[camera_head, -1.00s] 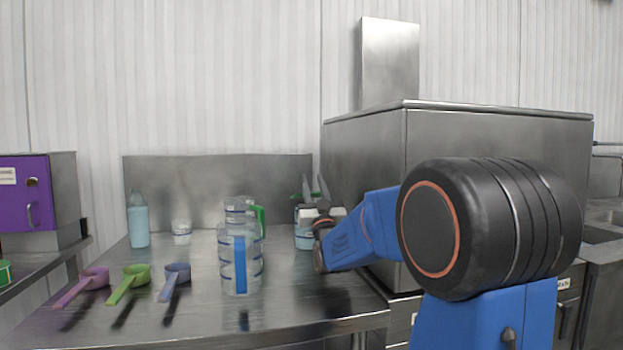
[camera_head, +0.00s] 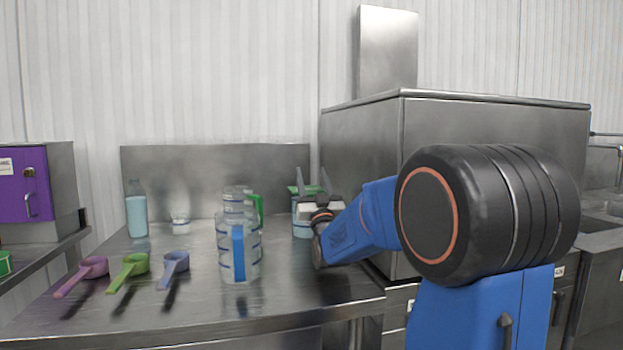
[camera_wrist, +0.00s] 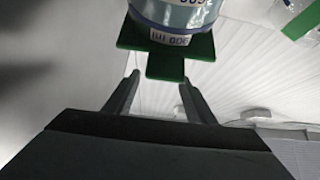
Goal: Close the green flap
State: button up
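A small clear container (camera_head: 301,230) with pale blue markings stands at the back right of the steel table, partly hidden by my arm. Its green flap (camera_head: 305,189) shows at its top, beside my fingers. In the wrist view the green flap (camera_wrist: 166,63) is a flat plate with a narrower tab, close against the labelled container (camera_wrist: 172,18). My gripper (camera_head: 312,173) is open, fingers pointing up in the head view. In the wrist view my gripper (camera_wrist: 158,80) has its fingertips either side of the tab, with gaps showing. How far the flap is open is unclear.
A clear jug (camera_head: 239,262) with a green-handled one behind stands left of my gripper. Pink, green and blue scoops lie farther left; a blue bottle (camera_head: 137,215) and small cup (camera_head: 180,226) stand behind. A large steel box (camera_head: 362,135) rises behind my arm.

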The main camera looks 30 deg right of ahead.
jog(key=shift+s+a+f, duration=0.1)
jog(key=shift+s+f, duration=0.2)
jog(key=shift+s, duration=0.1)
jog(key=s+a, duration=0.3)
jog(key=s, duration=0.8)
jog(key=shift+s+a, duration=0.2)
jog(key=shift+s, duration=0.15)
jog(key=shift+f, duration=0.1)
